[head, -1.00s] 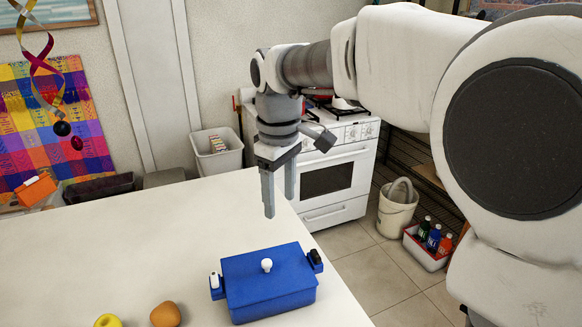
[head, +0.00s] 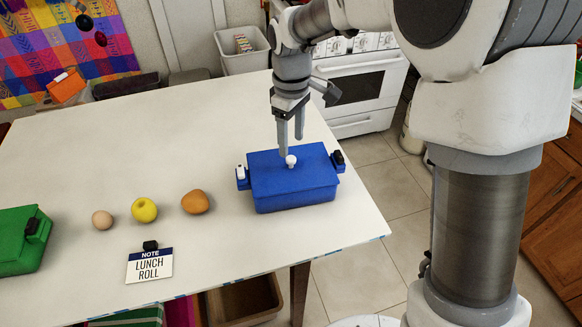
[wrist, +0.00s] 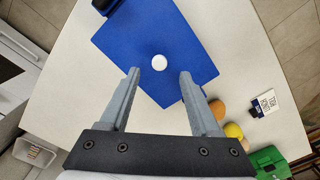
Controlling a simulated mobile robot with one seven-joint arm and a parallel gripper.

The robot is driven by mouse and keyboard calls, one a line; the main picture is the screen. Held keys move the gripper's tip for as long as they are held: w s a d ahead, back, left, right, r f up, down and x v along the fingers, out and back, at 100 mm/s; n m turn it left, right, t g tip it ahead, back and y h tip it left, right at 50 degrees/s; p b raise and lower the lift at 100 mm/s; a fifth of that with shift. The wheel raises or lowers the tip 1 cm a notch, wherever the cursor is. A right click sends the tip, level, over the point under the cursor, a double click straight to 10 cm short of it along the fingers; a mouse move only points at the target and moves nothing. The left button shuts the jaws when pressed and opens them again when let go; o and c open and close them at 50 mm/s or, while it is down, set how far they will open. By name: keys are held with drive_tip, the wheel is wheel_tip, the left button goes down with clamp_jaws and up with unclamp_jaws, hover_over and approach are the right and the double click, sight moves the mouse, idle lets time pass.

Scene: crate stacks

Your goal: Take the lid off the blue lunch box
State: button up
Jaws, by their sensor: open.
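The blue lunch box (head: 293,188) stands on the white table near its right edge, its lid on. A white round knob (head: 290,160) sits in the middle of the lid. A white clip is on its left end and a black clip (head: 338,158) on its right end. My gripper (head: 291,151) is open and points down just above the lid, close to the knob. In the wrist view the knob (wrist: 159,62) lies ahead of and between the two open fingers (wrist: 160,75), with nothing held. Whether a finger touches the lid I cannot tell.
An egg (head: 102,220), a yellow apple (head: 144,210) and an orange-brown fruit (head: 195,202) lie left of the box. A note stand (head: 150,265) reads "LUNCH ROLL". A green box (head: 20,240) is at the far left. The table behind the fruit is clear.

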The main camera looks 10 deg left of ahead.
sight(291, 158)
drive_tip(key=shift+f, duration=2.65)
clamp_jaws()
drive_tip(key=shift+w, duration=0.1)
